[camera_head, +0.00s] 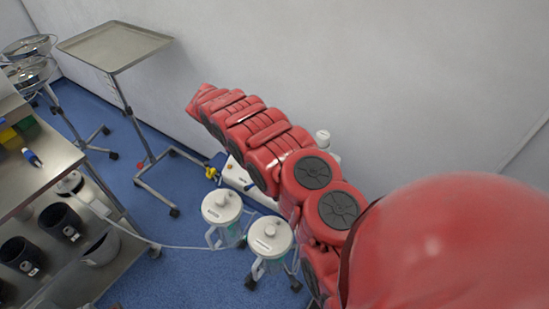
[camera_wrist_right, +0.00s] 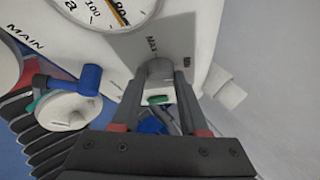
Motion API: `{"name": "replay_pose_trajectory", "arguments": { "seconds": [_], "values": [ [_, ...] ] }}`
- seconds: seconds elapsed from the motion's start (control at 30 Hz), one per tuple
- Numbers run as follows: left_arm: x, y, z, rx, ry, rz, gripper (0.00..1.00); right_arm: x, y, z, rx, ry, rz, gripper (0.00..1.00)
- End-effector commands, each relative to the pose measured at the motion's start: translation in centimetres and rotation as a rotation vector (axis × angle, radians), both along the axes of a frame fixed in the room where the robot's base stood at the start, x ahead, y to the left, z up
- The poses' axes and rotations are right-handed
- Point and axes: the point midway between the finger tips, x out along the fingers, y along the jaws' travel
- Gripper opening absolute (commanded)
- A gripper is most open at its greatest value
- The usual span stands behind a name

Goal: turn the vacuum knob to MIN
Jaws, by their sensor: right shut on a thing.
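The grey vacuum knob (camera_wrist_right: 160,70) sits on the white suction unit's panel in the right wrist view, beside a printed "MAX" label. My right gripper (camera_wrist_right: 160,98) is shut on the knob, one finger on each side. A small green mark shows at the knob's near end, between the fingers. In the head view the white suction unit (camera_head: 236,174) is partly hidden behind my red right arm, which also hides the right gripper and the knob. My left gripper is not in view.
A pressure gauge (camera_wrist_right: 112,10) and a blue fitting (camera_wrist_right: 88,80) are near the knob. Two lidded canisters (camera_head: 222,206) (camera_head: 270,238) stand in front of the unit. A steel tray stand (camera_head: 115,46) and a cart (camera_head: 40,170) are at left, with floor between.

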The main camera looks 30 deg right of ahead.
Motion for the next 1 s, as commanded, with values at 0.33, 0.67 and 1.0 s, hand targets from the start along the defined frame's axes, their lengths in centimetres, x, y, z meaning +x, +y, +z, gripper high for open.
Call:
{"name": "replay_pose_trajectory", "arguments": {
  "seconds": [0.33,0.67,1.0],
  "values": [
    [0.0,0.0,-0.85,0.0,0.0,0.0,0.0,-0.04,0.08,-0.14,-0.024,0.058,0.088,0.0],
    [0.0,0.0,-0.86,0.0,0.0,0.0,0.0,0.0,0.12,-0.09,-0.025,0.063,0.098,0.0],
    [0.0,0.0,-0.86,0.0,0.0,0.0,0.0,0.0,0.13,-0.08,-0.024,0.063,0.097,0.73]
  ]
}}
